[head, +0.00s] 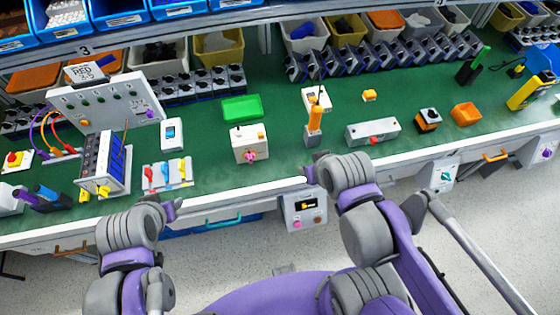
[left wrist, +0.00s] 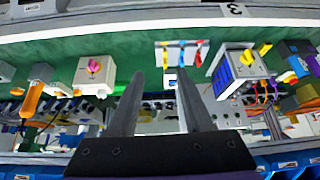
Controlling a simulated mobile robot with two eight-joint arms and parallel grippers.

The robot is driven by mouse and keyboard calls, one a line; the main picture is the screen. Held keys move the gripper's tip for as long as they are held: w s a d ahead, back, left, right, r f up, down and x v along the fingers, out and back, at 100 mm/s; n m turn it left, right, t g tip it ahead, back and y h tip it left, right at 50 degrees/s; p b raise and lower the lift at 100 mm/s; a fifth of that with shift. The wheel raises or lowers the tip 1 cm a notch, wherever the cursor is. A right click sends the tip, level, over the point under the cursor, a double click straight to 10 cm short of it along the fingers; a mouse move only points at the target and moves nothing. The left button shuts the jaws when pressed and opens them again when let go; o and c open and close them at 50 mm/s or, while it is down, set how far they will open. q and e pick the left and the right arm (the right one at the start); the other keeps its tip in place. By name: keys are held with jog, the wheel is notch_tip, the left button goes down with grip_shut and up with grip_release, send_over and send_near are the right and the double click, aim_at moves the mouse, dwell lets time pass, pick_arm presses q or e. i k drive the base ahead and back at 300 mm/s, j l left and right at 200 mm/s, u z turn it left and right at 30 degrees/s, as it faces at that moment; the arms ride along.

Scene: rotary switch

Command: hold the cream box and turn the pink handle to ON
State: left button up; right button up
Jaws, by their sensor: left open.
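The cream box (head: 250,147) stands on the green bench top near its front edge, with the pink handle (head: 250,155) on its front face. In the left wrist view, the cream box (left wrist: 93,76) is at the upper left, and the pink handle (left wrist: 94,66) faces the camera. My left gripper (head: 172,208) is in front of the bench edge, to the left of the box and apart from it. In the left wrist view my left gripper (left wrist: 160,82) is open and empty. My right gripper (head: 311,173) is at the bench edge, right of the box; its jaws are too small to read.
A panel with coloured levers (head: 167,175) lies left of the box, and a green tray (head: 241,108) is behind it. An orange-handled tool (head: 315,115) and a grey box (head: 373,131) stand to the right. Green surface beside the cream box is bare.

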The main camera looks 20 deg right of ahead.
aim_at(250, 156)
jog(key=z, duration=0.15)
jog(key=j+z, duration=0.3)
jog(key=k+j+z, duration=0.1)
jog(key=j+z, duration=0.15)
jog(key=j, duration=0.15)
